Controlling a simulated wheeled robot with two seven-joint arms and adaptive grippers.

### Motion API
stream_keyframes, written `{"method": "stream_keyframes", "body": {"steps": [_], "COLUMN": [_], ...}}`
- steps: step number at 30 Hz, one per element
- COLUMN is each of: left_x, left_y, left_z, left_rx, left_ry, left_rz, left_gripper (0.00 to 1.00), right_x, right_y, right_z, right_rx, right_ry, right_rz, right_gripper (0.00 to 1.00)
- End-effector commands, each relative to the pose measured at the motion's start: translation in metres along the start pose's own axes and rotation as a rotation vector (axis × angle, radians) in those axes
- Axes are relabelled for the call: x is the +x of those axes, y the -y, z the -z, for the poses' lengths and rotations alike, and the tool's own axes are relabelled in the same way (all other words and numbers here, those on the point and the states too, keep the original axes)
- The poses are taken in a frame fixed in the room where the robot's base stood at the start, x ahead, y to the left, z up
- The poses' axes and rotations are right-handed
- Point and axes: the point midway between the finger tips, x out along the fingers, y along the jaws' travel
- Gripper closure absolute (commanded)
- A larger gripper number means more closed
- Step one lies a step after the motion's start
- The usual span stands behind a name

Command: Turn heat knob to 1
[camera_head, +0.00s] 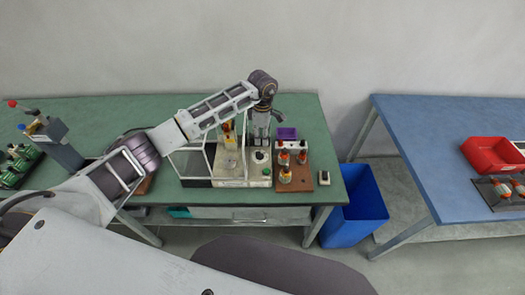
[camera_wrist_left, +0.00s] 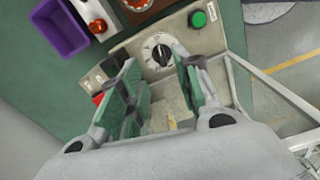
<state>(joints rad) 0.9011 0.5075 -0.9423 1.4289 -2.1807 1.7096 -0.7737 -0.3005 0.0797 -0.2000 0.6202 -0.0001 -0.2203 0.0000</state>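The heat knob is a black dial with a light pointer on a white scale plate, on the beige winding machine's control panel. In the left wrist view the knob (camera_wrist_left: 160,54) lies just beyond my left gripper (camera_wrist_left: 160,85), roughly between its fingertips. The gripper's green-padded fingers are apart with nothing between them. In the head view the left gripper (camera_head: 260,137) points down over the machine (camera_head: 231,166), close to the knob (camera_head: 261,156). I cannot tell whether the fingers touch the knob. My right gripper is not in view.
A green button (camera_wrist_left: 199,19) and a red button (camera_wrist_left: 98,98) are on the panel. A purple bin (camera_head: 287,133) and a brown board (camera_head: 295,179) with orange-topped parts stand right of the machine. A blue bin (camera_head: 355,207) is on the floor.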

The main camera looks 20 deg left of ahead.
Motion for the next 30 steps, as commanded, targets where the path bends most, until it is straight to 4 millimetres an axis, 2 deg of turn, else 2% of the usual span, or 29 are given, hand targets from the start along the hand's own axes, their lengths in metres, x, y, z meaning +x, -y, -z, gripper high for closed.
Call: {"method": "stream_keyframes", "body": {"steps": [18,24,30], "left_x": [0.079,0.092,0.096], "left_y": [0.001,0.0,0.0], "left_z": [0.0,0.0,0.0], "left_rx": [0.0,0.0,0.0], "left_ry": [0.0,0.0,0.0], "left_rz": [0.002,0.0,-0.001], "left_gripper": [0.67,0.67,0.67], "right_x": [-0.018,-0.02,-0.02], "right_y": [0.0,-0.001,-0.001], "right_z": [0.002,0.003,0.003], "right_rx": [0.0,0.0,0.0], "right_ry": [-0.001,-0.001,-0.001], "right_rz": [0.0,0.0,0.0], "right_gripper": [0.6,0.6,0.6]}}
